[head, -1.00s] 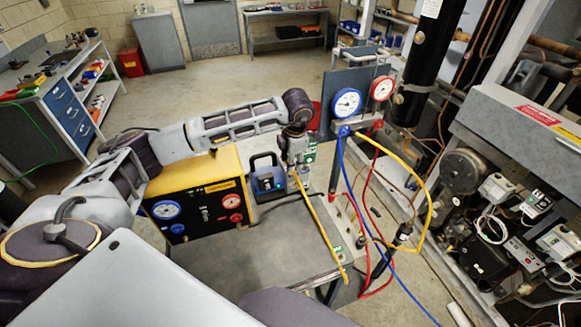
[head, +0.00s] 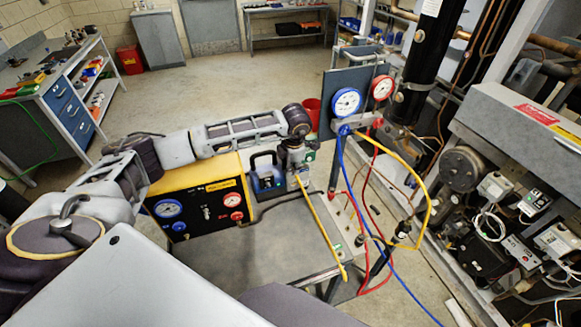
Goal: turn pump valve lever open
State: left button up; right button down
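My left arm reaches in from the left, over the yellow machine, and its wrist points down. My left gripper (head: 298,169) is small and partly hidden by its own wrist. It is at the upper end of the yellow hose (head: 322,228), just right of the dark blue unit with a black handle (head: 266,178), which looks like the pump. I cannot make out a valve lever; the gripper and wrist cover that spot. Whether the fingers are open, or touch anything, cannot be told. My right gripper is not in view.
A yellow machine with gauges (head: 200,203) stands on the grey cart top (head: 265,255). A gauge manifold (head: 352,122) with blue, red and yellow hoses stands close behind the gripper. The compressor rack (head: 500,190) fills the right side. The cart's front is clear.

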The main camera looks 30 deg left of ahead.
pick_arm(q)
grip_shut()
jog(key=shift+a+f+t+b, duration=0.1)
jog(key=shift+f+t+b, duration=0.2)
jog(key=shift+b, duration=0.6)
jog(key=shift+s+h+b, duration=0.1)
jog(key=shift+h+b, duration=0.3)
jog(key=shift+b, duration=0.25)
jog(key=o, duration=0.5)
grip_release()
